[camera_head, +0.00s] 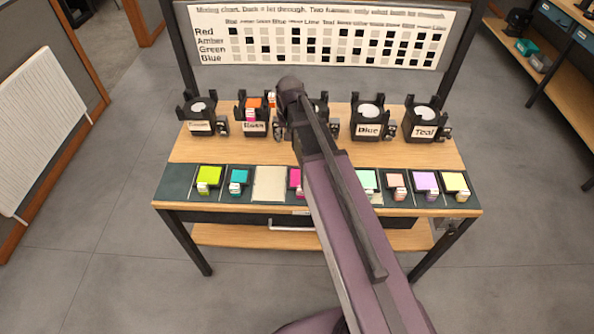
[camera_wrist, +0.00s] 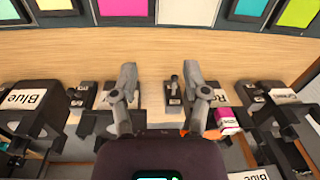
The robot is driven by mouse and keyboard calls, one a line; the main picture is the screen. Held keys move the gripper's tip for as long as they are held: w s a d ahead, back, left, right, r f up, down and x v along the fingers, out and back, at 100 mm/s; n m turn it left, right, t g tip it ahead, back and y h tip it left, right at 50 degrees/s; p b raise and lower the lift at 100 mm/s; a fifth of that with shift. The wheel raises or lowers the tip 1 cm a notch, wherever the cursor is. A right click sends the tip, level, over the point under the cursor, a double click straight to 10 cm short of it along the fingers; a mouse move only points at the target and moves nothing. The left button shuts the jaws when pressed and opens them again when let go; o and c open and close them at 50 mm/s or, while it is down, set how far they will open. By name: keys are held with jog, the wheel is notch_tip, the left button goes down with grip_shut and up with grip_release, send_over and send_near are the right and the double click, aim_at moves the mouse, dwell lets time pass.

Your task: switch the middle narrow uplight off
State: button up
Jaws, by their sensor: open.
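Five black uplights stand in a row at the back of the table. In the head view the middle uplight (camera_head: 319,106) is mostly hidden behind my arm, between those labelled Rose and Blue. In the wrist view its label is hidden by my gripper. My gripper (camera_wrist: 159,73) is open and empty above this stretch of the row. A small switch box (camera_wrist: 173,91) with a dark lever shows between its fingers, on the Rose side. Another switch box (camera_wrist: 82,94) sits beside the Blue uplight. I cannot tell the lever positions or whether the middle uplight is lit.
The Rose uplight (camera_head: 254,118) carries orange and pink filter pieces. The Blue (camera_head: 367,120) and Teal (camera_head: 423,121) uplights stand to the right. Colored filters lie along the table's front, with one beige empty-looking spot (camera_head: 269,183). A mixing chart (camera_head: 320,35) stands behind. Bare wood (camera_head: 230,150) lies between.

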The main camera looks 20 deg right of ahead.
jog(key=s+f+n, duration=0.1)
jog(key=s+n, duration=0.1)
jog(key=s, duration=1.1)
jog(key=shift+s+a+h+b, duration=0.15)
jog(key=shift+a+h+b, duration=0.1)
jog(key=shift+h+b, duration=0.2)
jog(key=shift+s, duration=0.5)
dwell(0.8)
jog(key=shift+c, duration=0.4)
jog(key=shift+s, duration=0.1)
